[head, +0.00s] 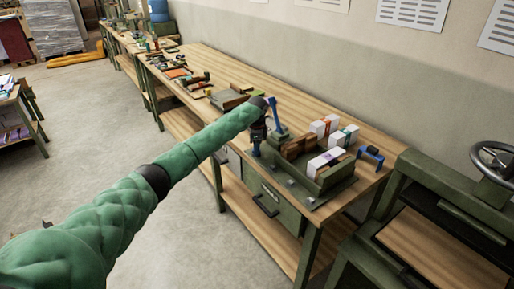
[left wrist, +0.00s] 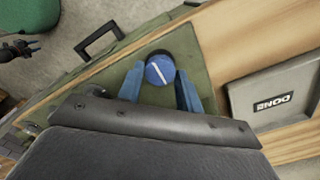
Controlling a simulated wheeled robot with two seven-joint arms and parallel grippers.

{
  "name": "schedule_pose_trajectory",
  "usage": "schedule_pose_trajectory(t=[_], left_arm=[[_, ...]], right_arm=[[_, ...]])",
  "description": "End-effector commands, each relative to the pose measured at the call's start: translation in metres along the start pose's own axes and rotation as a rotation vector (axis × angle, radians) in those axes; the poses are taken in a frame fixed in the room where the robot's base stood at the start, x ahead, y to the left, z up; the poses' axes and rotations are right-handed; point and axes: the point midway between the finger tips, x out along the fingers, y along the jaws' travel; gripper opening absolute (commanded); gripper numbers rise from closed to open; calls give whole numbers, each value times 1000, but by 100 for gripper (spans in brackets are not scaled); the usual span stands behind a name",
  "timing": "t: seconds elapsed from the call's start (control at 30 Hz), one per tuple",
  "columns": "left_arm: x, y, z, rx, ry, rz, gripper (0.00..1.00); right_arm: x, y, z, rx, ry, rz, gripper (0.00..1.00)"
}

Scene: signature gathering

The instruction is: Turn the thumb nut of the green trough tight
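The green trough (head: 322,188) stands on the near end of the long wooden bench, with white and brown blocks in it. Its round blue thumb nut (left wrist: 160,70), marked with a white line, shows in the left wrist view over a green surface. In the head view my left gripper (head: 257,147) is at the trough's left end, and the nut is hidden there. A dark gripper (left wrist: 22,49), apparently my right, shows small at the wrist view's edge over the floor.
A blue bracket-like thing (head: 370,156) stands on the bench right of the trough. A tray marked "DONE" (left wrist: 276,92) lies beside the nut in the wrist view. A machine with a handwheel (head: 495,160) is at the right. The floor (head: 185,225) left of the bench is clear.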

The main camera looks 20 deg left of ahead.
Motion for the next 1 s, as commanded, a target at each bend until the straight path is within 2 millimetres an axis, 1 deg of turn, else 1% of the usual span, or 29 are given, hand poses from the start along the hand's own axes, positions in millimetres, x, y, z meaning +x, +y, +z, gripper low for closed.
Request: schedule_pose_trajectory(t=[0.03, 0.1, 0.37, 0.47, 0.53, 0.6, 0.8, 1.0], left_arm=[[-2, -1, 1, -1, 1, -2, 46], [-2, -1, 1, -1, 0, -2, 56], [-1, 0, 0, -1, 0, 0, 56], [-4, 0, 0, -1, 0, 0, 56], [-8, 0, 0, -1, 1, -1, 56], [-15, -1, 0, -1, 1, -1, 56], [-43, -1, 1, -1, 2, -2, 56], [-67, -1, 1, -1, 1, -2, 56]], right_arm=[[0, 0, 2, 0, -2, 0, 36], [1, 0, 3, 0, -5, 0, 36], [2, 1, 5, -1, -7, 1, 36], [3, 1, 5, 0, -9, 0, 36], [2, 0, 0, 1, -8, -1, 36], [-7, -7, -11, 4, -4, -7, 36], [-23, -13, -26, 12, -19, -15, 36], [-39, -17, -36, 17, -33, -22, 36]])
